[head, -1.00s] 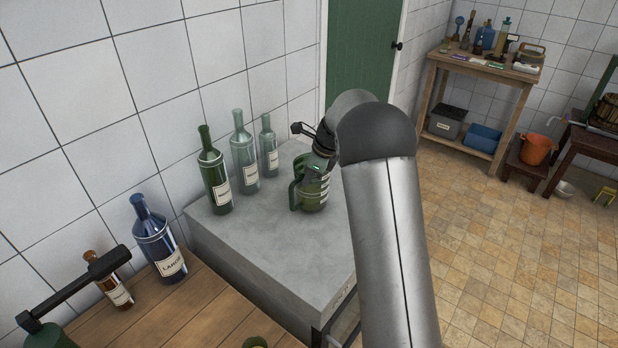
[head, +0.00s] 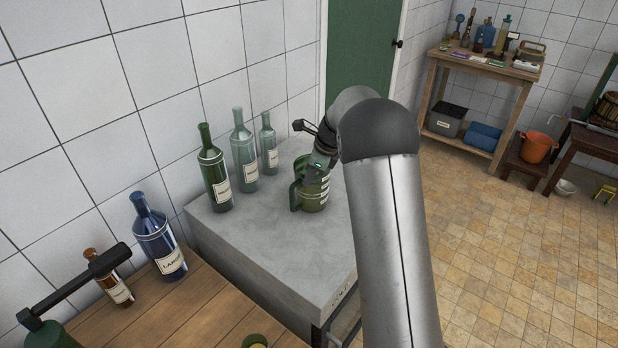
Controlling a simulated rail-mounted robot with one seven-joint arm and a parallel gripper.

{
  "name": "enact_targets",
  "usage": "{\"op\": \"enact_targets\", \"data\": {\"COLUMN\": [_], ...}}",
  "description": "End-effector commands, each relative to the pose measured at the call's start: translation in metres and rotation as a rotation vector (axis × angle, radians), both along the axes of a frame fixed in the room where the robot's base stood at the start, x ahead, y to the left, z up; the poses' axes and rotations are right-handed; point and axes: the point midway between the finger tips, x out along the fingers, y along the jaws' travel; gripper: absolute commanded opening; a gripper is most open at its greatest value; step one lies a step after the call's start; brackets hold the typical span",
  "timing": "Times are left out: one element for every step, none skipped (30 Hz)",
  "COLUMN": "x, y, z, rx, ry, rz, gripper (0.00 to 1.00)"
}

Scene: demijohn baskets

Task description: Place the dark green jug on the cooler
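My gripper (head: 318,172) is at the jug's top, coming down from the upper right. My arm and the gripper's own body hide its fingertips and part of the jug's rim. I cannot see whether the fingers are open or closed on the jug.
Green and pale glass bottles (head: 214,178) stand along the wall side of the block. A wooden table (head: 185,315) in front holds a blue bottle (head: 158,240), a brown bottle (head: 115,285) and a green rim (head: 256,341). The block's front middle is clear.

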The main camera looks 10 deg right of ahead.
Motion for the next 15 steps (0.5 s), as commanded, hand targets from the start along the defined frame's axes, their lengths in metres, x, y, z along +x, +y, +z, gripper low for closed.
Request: {"op": "enact_targets", "data": {"x": [-0.001,-0.002,-0.004,-0.005,-0.006,-0.009,-0.01,-0.011,-0.012,-0.014,-0.015,-0.016,-0.017,-0.017,-0.018], "y": [-0.004,-0.006,-0.009,-0.011,-0.014,-0.017,-0.019,-0.02,-0.023,-0.025,-0.026,-0.028,-0.029,-0.031,-0.032], "z": [0.008,0.014,0.022,0.029,0.035,0.043,0.049,0.055,0.063,0.068,0.073,0.079,0.083,0.087,0.09], "rx": [-0.001,0.0,0.0,-0.001,-0.002,-0.001,-0.002,-0.001,-0.001,-0.001,-0.001,0.0,-0.001,-0.001,-0.001], "ry": [-0.004,-0.005,-0.006,-0.005,-0.006,-0.005,-0.005,-0.005,-0.005,-0.005,-0.005,-0.003,-0.004,-0.004,-0.003], "rz": [-0.001,-0.003,-0.003,-0.003,-0.003,-0.002,-0.002,-0.002,-0.002,-0.002,-0.002,-0.002,-0.001,-0.001,-0.001], "gripper": [0.27,0.27,0.27,0.27,0.27,0.27,0.27,0.27,0.27,0.27,0.27,0.27,0.27,0.27,0.27]}}
